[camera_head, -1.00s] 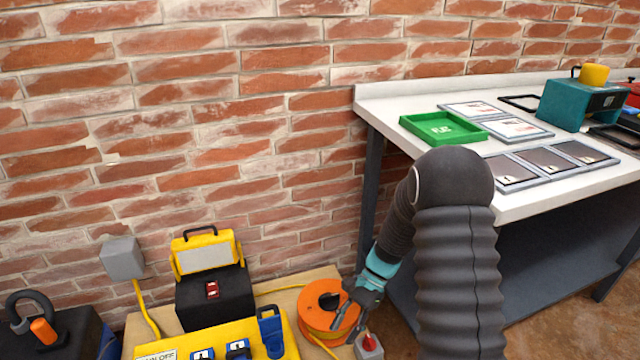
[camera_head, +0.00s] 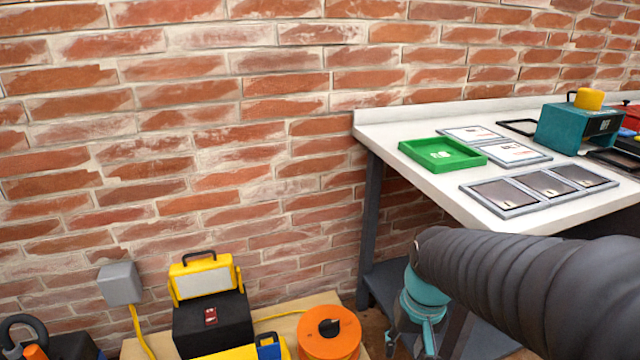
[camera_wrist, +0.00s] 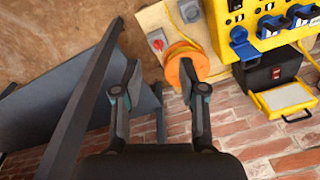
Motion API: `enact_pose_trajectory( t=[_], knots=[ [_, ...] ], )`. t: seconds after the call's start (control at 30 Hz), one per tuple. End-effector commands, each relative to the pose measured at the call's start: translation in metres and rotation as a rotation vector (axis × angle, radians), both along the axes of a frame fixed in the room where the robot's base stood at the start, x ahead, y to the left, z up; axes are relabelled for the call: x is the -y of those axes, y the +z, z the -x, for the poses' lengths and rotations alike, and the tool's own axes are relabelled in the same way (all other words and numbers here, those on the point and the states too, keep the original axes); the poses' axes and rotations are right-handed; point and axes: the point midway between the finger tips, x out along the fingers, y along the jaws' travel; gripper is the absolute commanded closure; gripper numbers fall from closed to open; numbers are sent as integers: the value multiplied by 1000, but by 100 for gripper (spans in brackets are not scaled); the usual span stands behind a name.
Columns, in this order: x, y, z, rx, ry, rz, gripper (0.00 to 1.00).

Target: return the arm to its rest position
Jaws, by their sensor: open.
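My gripper (camera_head: 410,345) hangs at the bottom of the head view, in front of the white-topped bench, with my dark ribbed arm reaching in from the right. In the wrist view my gripper (camera_wrist: 160,80) has its two fingers spread apart with nothing between them. Beyond the right finger, the orange reel (camera_wrist: 187,66) lies on a wooden board. The orange reel also shows in the head view (camera_head: 328,336), left of the gripper and apart from it.
The bench (camera_head: 400,185) holds a green tray (camera_head: 441,154), framed panels (camera_head: 540,186) and a teal device (camera_head: 575,130). A bench leg (camera_wrist: 85,105) stands close left of my gripper in the wrist view. A black and yellow case (camera_head: 212,320) stands by the brick wall.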

Motion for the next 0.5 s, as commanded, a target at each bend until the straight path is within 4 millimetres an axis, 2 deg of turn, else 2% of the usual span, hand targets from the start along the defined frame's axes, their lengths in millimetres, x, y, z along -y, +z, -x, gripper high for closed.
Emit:
enact_pose_trajectory(
  t=[0.3,0.5],
  knots=[
    [9,47,43,219,33,57,59],
    [8,77,60,350,31,59,59]
  ],
)
